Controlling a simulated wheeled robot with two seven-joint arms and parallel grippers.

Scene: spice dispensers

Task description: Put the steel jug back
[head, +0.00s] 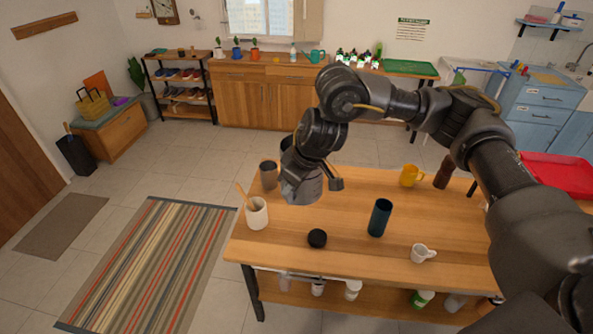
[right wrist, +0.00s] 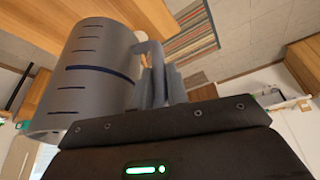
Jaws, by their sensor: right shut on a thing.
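The steel jug (head: 303,191) is a grey cylinder held over the left part of the wooden table, partly hidden by my right gripper (head: 318,178). In the right wrist view the jug (right wrist: 92,85) lies tilted across the picture, with dark blue measuring lines on its side. The right gripper (right wrist: 165,88) is shut on its handle there. Whether the jug's base touches the table I cannot tell. My left gripper is not in view.
On the wooden table (head: 300,258) a grey-brown cup (head: 268,176) and white utensil pot (head: 257,214) stand left of the jug. A black round object (head: 317,238), dark tumbler (head: 380,218), white mug (head: 421,253), yellow mug (head: 409,176) and brown bottle (head: 444,173) stand nearer or farther right.

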